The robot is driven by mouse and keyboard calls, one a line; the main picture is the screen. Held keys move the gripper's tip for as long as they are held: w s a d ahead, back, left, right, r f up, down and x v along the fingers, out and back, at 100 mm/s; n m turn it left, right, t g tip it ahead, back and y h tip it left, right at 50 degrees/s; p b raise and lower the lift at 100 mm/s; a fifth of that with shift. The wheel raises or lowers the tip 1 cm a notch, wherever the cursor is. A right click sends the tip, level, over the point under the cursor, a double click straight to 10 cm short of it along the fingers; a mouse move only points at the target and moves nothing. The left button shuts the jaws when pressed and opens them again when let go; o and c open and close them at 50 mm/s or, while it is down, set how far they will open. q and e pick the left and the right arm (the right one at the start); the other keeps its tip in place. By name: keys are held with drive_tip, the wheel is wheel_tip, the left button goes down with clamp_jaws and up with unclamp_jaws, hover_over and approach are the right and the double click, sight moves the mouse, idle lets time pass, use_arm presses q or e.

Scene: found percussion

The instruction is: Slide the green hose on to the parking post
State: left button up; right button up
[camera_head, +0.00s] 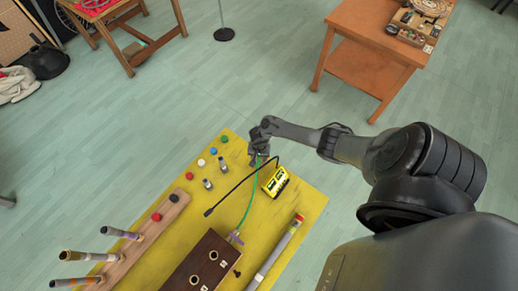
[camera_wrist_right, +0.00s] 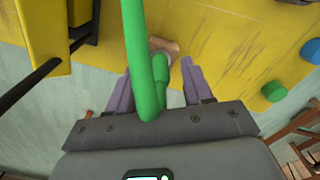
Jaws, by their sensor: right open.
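The green hose (camera_head: 249,205) runs over the yellow table from a purple fitting (camera_head: 236,237) up to my right gripper (camera_head: 259,158). In the right wrist view the hose (camera_wrist_right: 138,45) comes down close to the camera, and a green end section (camera_wrist_right: 161,78) lies between the purple fingers of my right gripper (camera_wrist_right: 160,82). The fingers are open, apart on either side of it. A tan, rounded piece (camera_wrist_right: 165,46) shows just beyond the hose end; I cannot tell if it is the parking post or whether the hose is on it. My left gripper is not in view.
On the yellow table (camera_head: 185,250) stand a yellow device (camera_head: 276,182) with a black cable, a dark wooden box (camera_head: 203,262), a grey tube (camera_head: 277,252), several coloured knobs and a wooden rack (camera_head: 150,232) of tubes. Floor lies beyond the table's far edge.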

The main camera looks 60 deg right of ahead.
wheel_tip(320, 180, up, 11)
drive_tip(key=p, duration=0.4)
drive_tip(key=shift+f, duration=0.1)
idle(0.5)
